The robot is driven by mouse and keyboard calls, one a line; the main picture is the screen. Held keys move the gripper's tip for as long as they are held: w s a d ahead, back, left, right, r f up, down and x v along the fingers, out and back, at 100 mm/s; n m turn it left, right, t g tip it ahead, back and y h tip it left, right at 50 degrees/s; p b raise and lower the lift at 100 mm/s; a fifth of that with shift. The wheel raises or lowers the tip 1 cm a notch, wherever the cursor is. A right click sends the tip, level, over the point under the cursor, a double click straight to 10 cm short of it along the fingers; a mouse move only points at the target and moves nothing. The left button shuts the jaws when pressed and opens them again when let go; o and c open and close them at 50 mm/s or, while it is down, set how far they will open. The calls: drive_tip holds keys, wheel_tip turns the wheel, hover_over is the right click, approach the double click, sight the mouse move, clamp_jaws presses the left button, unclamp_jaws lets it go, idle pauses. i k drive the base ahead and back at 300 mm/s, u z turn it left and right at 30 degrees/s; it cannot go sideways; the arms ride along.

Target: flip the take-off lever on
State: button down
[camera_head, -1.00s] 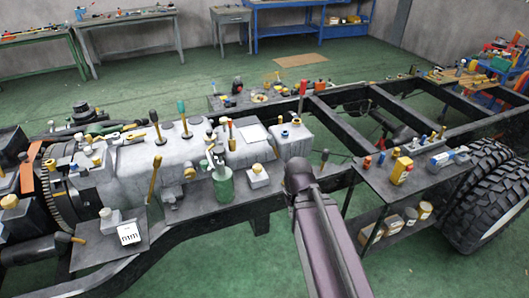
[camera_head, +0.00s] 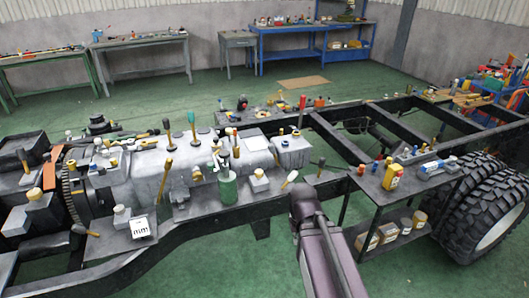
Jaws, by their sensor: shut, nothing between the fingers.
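Several levers stand on the grey gearbox casing (camera_head: 140,160) in the truck chassis. One has a dark knob (camera_head: 166,124), one a teal knob (camera_head: 191,117), and one a red grip (camera_head: 302,102) further right. A yellow lever (camera_head: 165,175) stands in front of the casing, and a short pale-knobbed lever (camera_head: 291,177) leans on the side plate near my arm. I cannot tell which one is the take-off lever. My arm rises from the bottom centre in front of the chassis. My gripper is not in view.
A side shelf (camera_head: 400,190) with bottles and boxes stands right of my arm, beside large black tyres (camera_head: 480,215). A green canister (camera_head: 227,187) and a white label card (camera_head: 140,227) are on the near side.

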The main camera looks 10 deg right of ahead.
sight(271, 147)
drive_tip(key=u, duration=0.35)
drive_tip(key=i, duration=0.85)
drive_tip(key=u, duration=0.05)
